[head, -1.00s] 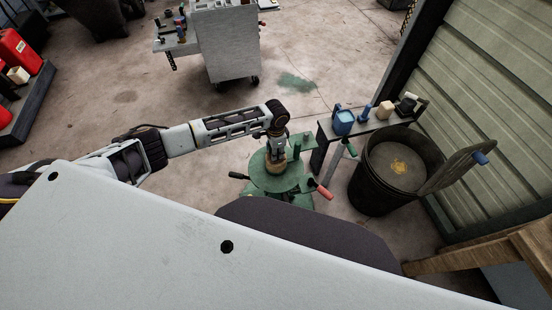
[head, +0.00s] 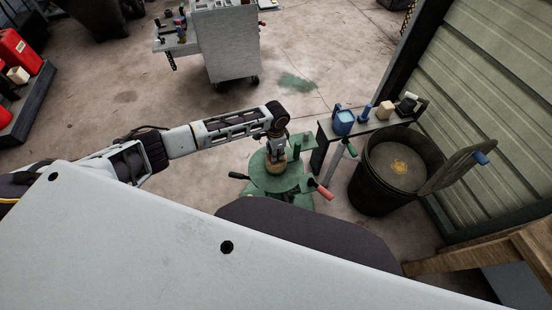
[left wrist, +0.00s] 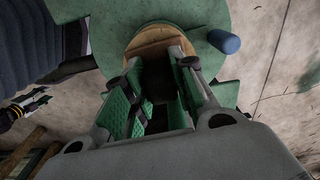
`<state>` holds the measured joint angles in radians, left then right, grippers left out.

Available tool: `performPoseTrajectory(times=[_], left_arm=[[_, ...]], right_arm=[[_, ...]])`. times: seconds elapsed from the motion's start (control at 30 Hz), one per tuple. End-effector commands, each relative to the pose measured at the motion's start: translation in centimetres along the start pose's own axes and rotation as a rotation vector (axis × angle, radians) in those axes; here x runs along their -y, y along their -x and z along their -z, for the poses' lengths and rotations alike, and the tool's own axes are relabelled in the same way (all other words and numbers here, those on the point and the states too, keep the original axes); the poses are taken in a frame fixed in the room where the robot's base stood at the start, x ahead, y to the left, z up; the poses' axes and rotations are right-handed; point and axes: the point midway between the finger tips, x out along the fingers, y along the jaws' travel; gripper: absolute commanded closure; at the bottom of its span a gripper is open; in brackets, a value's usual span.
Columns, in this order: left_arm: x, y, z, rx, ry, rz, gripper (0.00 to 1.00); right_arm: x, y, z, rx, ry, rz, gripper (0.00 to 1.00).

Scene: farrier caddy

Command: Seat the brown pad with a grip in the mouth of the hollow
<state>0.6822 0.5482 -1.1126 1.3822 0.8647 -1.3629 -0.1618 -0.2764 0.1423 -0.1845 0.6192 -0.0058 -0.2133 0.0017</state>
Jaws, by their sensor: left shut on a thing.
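The brown pad (head: 275,167) is at the tips of my left gripper (head: 276,156), above the round green top (head: 272,184) of a stand. In the left wrist view my left gripper (left wrist: 153,98) is shut on the pad's dark grip, and a brown face of the pad (left wrist: 152,47) with a tan round edge shows past the fingers. The mouth of the hollow is hidden under the pad and fingers. I cannot tell whether the pad touches the green top or sits in the hollow.
The stand has a red handle (head: 321,189), a black one (head: 238,176) and a small green post (head: 295,147). A bench to the right holds a blue jug (head: 343,121) and other items. A black bin (head: 385,190) stands beside it.

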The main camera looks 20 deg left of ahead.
Motion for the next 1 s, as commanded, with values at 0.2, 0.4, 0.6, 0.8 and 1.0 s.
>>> performPoseTrajectory(times=[0.2,0.4,0.6,0.8,1.0], left_arm=[[0.00,-0.17,0.01,0.000,0.000,0.000,1.00],[0.00,-0.31,0.01,0.000,0.000,0.000,1.00],[0.00,-0.40,-0.01,0.000,0.000,0.000,1.00],[-0.02,-0.41,-0.02,0.000,0.000,0.000,0.57],[-0.01,-0.39,-0.01,0.000,0.000,0.000,0.49]], right_arm=[[0.07,-0.05,0.01,0.000,0.000,0.001,0.60],[0.15,-0.08,0.02,0.000,-0.001,0.001,0.60],[0.17,-0.10,0.01,0.000,-0.001,0.002,0.60],[0.17,-0.10,0.00,0.000,0.000,0.002,0.60],[0.17,-0.09,0.00,0.000,0.000,0.002,0.60]])
